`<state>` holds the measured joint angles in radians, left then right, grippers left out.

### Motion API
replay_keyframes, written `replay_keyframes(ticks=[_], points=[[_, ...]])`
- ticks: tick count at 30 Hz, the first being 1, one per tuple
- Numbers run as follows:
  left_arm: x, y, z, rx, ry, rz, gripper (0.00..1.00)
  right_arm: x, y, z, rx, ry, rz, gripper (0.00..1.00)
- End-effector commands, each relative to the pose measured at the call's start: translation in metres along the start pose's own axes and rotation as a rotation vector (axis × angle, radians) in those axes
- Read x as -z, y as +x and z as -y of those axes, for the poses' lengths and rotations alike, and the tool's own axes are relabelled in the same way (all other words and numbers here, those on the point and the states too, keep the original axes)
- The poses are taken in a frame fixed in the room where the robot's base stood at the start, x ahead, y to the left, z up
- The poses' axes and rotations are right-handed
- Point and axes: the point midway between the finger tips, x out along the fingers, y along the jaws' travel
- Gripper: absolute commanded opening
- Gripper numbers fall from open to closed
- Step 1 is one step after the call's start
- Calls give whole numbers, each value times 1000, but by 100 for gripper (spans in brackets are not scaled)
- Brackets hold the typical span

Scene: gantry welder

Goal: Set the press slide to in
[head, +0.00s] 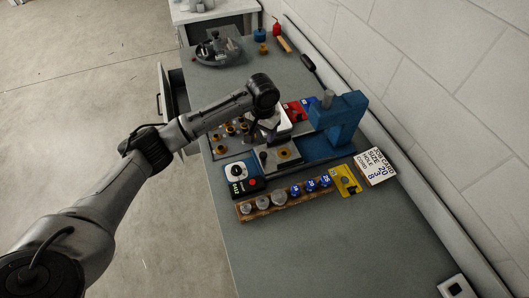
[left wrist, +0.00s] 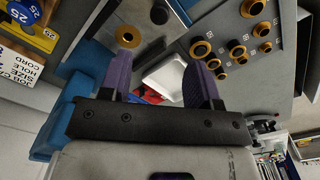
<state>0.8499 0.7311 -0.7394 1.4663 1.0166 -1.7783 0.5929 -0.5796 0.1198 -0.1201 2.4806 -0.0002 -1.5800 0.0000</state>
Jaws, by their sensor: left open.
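The blue press (head: 340,118) stands on the bench against the wall, on a blue base. Its slide looks to be the grey plate (head: 270,164) with a brass ring (head: 284,153) at the front of the base. The ring and a dark round knob (left wrist: 160,14) show at the top of the left wrist view. How far the slide sits in is hard to tell. My left gripper (head: 256,136) is above the bench just behind the plate, apart from the press column. In the left wrist view its purple fingers (left wrist: 160,62) are apart and empty. My right gripper is out of view.
A white tray (left wrist: 163,74) and red bins (head: 297,109) lie behind the plate. Brass bushings (head: 229,129) stand at left. A dial box (head: 238,172), a wooden rack (head: 250,209) and a job card (head: 375,166) are nearby.

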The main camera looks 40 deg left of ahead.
Motion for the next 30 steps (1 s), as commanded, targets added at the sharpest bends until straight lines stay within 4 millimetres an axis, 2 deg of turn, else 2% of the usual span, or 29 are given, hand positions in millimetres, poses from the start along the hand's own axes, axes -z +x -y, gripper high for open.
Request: replay_keyframes(ticks=[1,6,15,21,30], points=[[-1,12,0,2,0,4,57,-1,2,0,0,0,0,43],[-1,44,0,1,0,3,57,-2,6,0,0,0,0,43],[-1,92,0,2,2,1,57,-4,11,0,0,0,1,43],[0,110,0,2,2,1,57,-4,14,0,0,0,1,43],[0,117,0,1,3,-1,57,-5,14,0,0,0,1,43]])
